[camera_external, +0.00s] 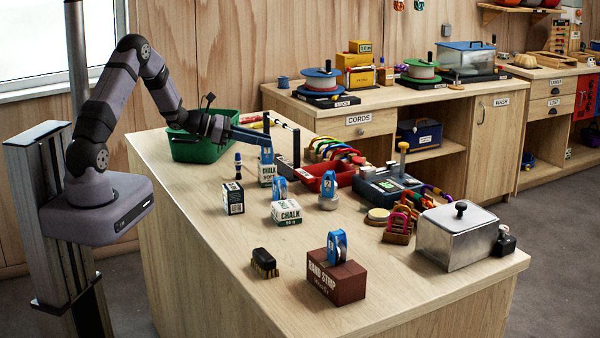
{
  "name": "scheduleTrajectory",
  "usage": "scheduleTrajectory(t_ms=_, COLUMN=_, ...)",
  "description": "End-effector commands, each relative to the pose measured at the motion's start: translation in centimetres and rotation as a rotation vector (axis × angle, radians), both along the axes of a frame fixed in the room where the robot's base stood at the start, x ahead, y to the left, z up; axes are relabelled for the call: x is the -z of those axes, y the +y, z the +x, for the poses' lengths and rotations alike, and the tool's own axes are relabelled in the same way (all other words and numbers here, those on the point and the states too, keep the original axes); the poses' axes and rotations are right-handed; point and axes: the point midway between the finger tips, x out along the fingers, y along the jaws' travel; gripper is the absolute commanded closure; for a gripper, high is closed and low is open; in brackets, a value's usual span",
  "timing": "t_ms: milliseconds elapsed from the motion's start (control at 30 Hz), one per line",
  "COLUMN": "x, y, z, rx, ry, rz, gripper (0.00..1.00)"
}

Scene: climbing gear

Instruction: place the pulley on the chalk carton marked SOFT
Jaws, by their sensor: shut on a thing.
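The chalk carton marked SOFT (268,174) stands upright on the bench, white and dark with a lettered front. A blue pulley (266,156) is upright directly over its top, its lower end at the carton's top face; I cannot tell whether it rests there or hangs just clear. My gripper (272,147) reaches in from the left and is shut on this pulley, its fingers partly hiding the upper part. Other blue pulleys stand on the low CHALK carton (287,213), on a pale round item (328,202) and on a brown block (337,281).
A green bin (190,150) is behind, and a red tray (318,181) to the right. A brush (264,262) and a metal box (450,240) lie nearer. The front left bench is clear.

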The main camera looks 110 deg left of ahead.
Motion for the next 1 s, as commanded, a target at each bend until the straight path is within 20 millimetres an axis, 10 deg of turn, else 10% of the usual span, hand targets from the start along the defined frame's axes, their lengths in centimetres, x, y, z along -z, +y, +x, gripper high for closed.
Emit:
scheduleTrajectory(t_ms=100, x=0.1, y=0.0, z=0.0, rx=0.0, ry=0.0, rz=0.0, gripper=0.58)
scheduleTrajectory(t_ms=533, x=-0.4, y=0.0, z=0.0, rx=0.0, ry=0.0, rz=0.0, gripper=0.58)
scheduleTrajectory(t_ms=1000, x=-2.2, y=-2.5, z=-6.6, rx=-0.004, ry=0.0, rz=0.003, gripper=0.58)
